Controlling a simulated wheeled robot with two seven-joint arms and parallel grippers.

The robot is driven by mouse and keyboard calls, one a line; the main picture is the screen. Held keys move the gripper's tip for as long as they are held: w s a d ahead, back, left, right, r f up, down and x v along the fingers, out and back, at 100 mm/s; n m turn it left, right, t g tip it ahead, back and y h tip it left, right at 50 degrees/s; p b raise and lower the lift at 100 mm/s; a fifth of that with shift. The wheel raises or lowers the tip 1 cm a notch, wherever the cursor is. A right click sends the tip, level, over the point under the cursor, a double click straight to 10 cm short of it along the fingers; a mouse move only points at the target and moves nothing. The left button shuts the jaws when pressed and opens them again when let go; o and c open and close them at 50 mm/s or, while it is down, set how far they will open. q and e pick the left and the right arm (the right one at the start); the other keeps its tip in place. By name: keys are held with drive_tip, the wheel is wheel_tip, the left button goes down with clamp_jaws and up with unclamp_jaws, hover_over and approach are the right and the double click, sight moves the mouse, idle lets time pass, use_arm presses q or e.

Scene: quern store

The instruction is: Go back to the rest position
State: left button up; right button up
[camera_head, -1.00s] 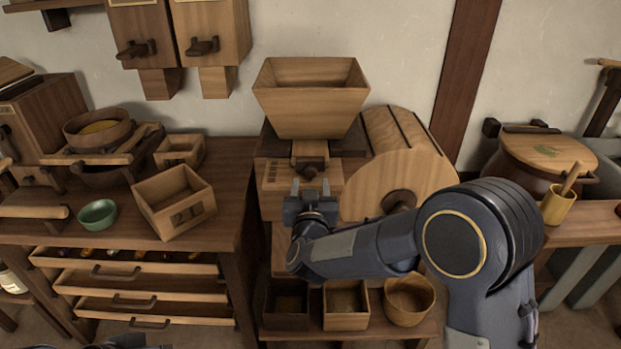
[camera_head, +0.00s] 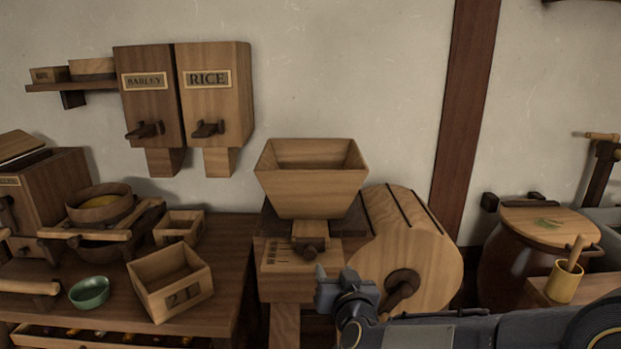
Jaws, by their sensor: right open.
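My right gripper (camera_head: 335,281) is low in the middle of the view, in front of the mill's wooden base (camera_head: 275,284) and the round wooden drum (camera_head: 432,265). Its jaws are open, and I see nothing between them. My right arm comes in along the bottom right edge. Above the gripper stands the square wooden hopper (camera_head: 311,192), with a small spout block (camera_head: 309,236) under it. I cannot tell whether the gripper touches the mill. My left gripper is not in view.
Left table (camera_head: 225,250) holds a tilted open box (camera_head: 165,290), a green bowl (camera_head: 90,291) and a small box (camera_head: 180,227). Barley (camera_head: 150,100) and rice (camera_head: 215,95) bins hang on the wall. A lidded barrel (camera_head: 530,255) and yellow cup (camera_head: 564,284) stand right.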

drive_tip(key=s+d+g+y, duration=0.1)
drive_tip(key=s+d+g, duration=0.2)
drive_tip(key=s+d, duration=0.3)
drive_tip(key=s+d+g+y, duration=0.2)
drive_tip(key=s+d, duration=0.2)
drive_tip(key=s, duration=0.5)
drive_tip(key=s+d+f+m+g+h, duration=0.1)
drive_tip(key=s+d+f+g, duration=0.2)
drive_tip(key=s, duration=0.6)
drive_tip(key=s+d+f+m+g+h, duration=0.15)
drive_tip(key=s+f, duration=0.25)
drive_tip(key=s, duration=0.5)
wheel_tip(320, 180, up, 15)
drive_tip(key=n+p, duration=0.1)
drive_tip(key=p, duration=1.4)
drive_tip(key=shift+w+d+r+g+y, duration=0.15)
drive_tip(key=shift+d+r+g+y, duration=0.05)
drive_tip(key=shift+d+g+y, duration=0.2)
